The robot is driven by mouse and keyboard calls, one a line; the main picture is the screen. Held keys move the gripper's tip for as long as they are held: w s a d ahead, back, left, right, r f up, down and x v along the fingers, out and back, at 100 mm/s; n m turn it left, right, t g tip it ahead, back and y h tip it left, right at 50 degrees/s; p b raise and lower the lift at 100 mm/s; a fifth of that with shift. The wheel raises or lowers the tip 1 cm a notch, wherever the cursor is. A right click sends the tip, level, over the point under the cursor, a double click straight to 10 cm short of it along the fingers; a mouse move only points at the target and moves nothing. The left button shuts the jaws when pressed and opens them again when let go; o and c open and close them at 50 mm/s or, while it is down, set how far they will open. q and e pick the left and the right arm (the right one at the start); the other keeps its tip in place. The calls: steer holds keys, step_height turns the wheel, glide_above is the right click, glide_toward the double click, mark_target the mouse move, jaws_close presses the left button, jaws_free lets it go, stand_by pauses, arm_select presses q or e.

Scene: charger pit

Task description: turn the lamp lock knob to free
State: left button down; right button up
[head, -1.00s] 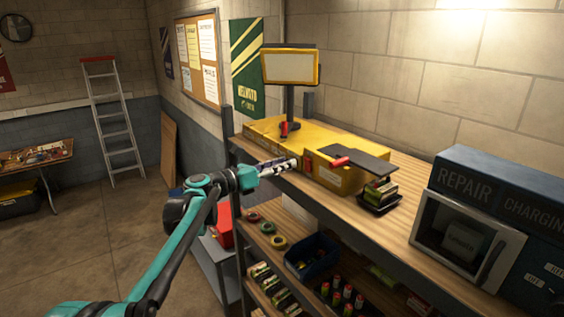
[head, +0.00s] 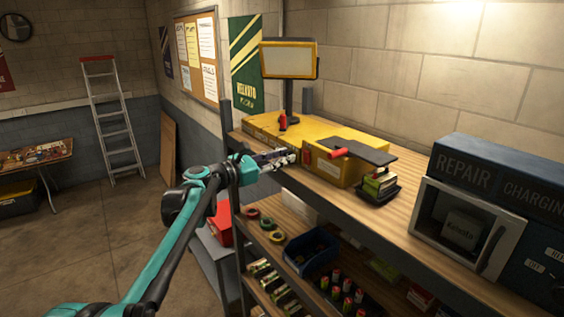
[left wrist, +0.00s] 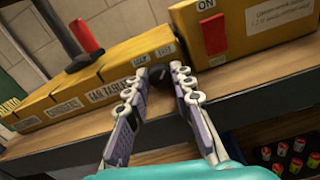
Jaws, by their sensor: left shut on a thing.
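The yellow lamp unit (head: 343,172) lies along the bench top, with its lamp head (head: 288,60) raised on a dark post. My left gripper (head: 292,157) is at the unit's front face. In the left wrist view, its two fingers (left wrist: 159,71) close around a dark lock knob (left wrist: 159,74), mostly hidden between the fingertips. Two small white labels sit just above the fingertips; the right one seems to read FREE. The knob's exact angle cannot be told. My right gripper is in neither view.
A red switch (left wrist: 214,34) marked ON is right of the fingers. A red handle (left wrist: 86,35) stands by the lamp post. A dark tray (head: 379,192) with green packs sits at the bench edge. A repair cabinet (head: 500,170) stands right. A lower shelf holds a blue bin (head: 311,252).

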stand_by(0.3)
arm_select(q)
steer(key=c, duration=1.6)
jaws_free()
steer(key=v, duration=1.2)
steer(key=shift+f, duration=0.15)
